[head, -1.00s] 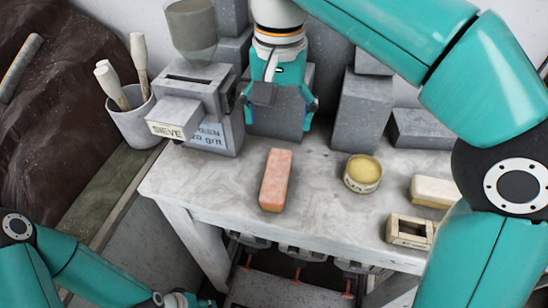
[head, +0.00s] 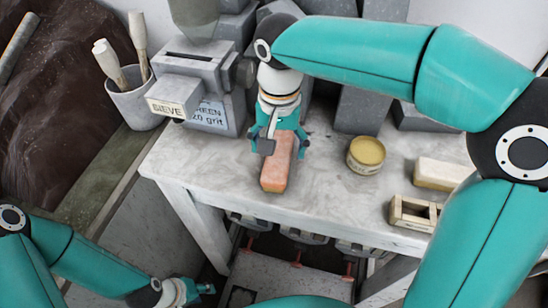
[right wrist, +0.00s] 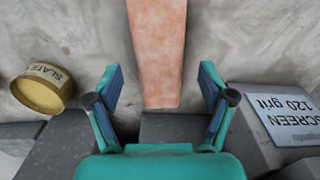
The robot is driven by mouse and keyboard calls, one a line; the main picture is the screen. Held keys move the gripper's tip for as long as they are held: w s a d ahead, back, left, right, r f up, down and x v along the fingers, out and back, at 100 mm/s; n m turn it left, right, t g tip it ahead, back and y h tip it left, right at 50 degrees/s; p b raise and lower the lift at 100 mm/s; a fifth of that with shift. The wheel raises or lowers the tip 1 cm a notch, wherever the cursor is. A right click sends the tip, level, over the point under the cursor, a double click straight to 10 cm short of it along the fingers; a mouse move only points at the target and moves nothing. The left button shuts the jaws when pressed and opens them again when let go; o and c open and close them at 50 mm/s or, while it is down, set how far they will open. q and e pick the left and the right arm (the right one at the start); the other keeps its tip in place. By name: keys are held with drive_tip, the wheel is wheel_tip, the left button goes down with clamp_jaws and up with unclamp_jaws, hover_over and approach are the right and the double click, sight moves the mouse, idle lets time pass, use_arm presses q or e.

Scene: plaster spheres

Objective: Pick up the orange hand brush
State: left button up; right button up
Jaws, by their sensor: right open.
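The orange hand brush (head: 275,178) shows as a long salmon-orange block lying on the pale worktop; I see no bristles. It also shows in the right wrist view (right wrist: 158,45), running away from between the fingers. My right gripper (head: 283,146) is open at the brush's far end in the head view. In the right wrist view my right gripper (right wrist: 160,78) has one finger on each side of the brush, with gaps and nothing held. My left gripper (head: 185,292) is low at the lower left, away from the worktop; its jaws are too small to read.
A grey sieve box (head: 205,90) stands left of my right gripper, with a pot of tools (head: 135,103) beside it. A yellow-topped tin (head: 366,154), a cream block (head: 440,173) and a small wooden frame (head: 414,213) sit to the right. Grey blocks stand behind.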

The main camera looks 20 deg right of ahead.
sight(278, 153)
drive_tip(key=shift+f, duration=1.35)
drive_tip(key=c, duration=1.3)
drive_tip(key=shift+w+r, duration=0.1)
drive_tip(key=shift+r, duration=0.85)
wheel_tip(278, 153, up, 18)
drive_tip(key=shift+r+p, duration=0.1)
drive_tip(key=shift+p, duration=1.05)
drive_tip(key=o, duration=0.7)
drive_tip(key=c, duration=0.5)
